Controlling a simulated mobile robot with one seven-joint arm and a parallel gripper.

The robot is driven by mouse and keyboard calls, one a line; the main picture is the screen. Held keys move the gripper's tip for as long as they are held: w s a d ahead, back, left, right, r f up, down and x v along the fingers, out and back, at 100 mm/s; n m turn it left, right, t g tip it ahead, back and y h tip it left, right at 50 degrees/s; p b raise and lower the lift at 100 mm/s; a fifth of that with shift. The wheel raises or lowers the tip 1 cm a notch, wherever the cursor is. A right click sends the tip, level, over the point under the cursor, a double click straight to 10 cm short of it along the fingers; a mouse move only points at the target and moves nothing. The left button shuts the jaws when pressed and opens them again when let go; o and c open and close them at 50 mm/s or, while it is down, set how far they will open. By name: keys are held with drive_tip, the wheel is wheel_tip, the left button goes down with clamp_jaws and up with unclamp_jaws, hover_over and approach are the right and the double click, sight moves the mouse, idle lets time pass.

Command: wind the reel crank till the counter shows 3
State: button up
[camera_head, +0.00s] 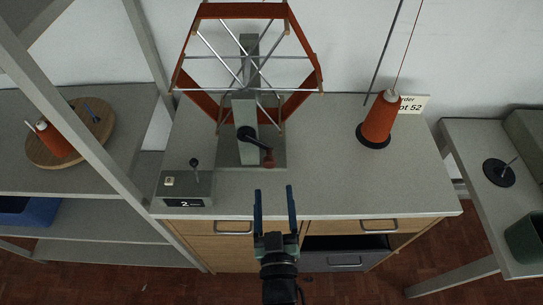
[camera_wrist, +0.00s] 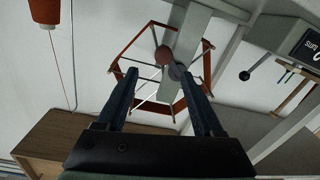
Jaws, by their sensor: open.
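The reel (camera_head: 250,11) is an orange six-sided frame with metal spokes on a grey post at the back of the bench. Its black crank (camera_head: 250,138) ends in a dark red knob (camera_head: 268,160), pointing down and right from the hub. The knob (camera_wrist: 165,55) also shows in the wrist view, just beyond my fingertips. The counter (camera_head: 186,203) on a grey box at front left reads 2; it is partly cut off in the wrist view (camera_wrist: 308,46). My gripper (camera_head: 275,190) is open and empty at the bench's front edge, apart from the knob.
A small black-knobbed lever (camera_head: 195,163) stands on the counter box. An orange thread cone (camera_head: 380,119) stands at right, its thread rising. An open drawer (camera_head: 347,258) juts out below the bench. A shelf upright (camera_head: 85,125) rises at left. The bench's right front is clear.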

sight(272, 165)
drive_tip(key=w, duration=0.3)
drive_tip(key=w+p, duration=0.1)
drive_tip(key=w, duration=0.2)
drive_tip(key=w+p, duration=0.1)
drive_tip(key=w, duration=0.2)
drive_tip(key=shift+w+a, duration=0.25)
drive_tip(key=shift+w, duration=0.15)
drive_tip(key=shift+s, duration=0.1)
clamp_jaws()
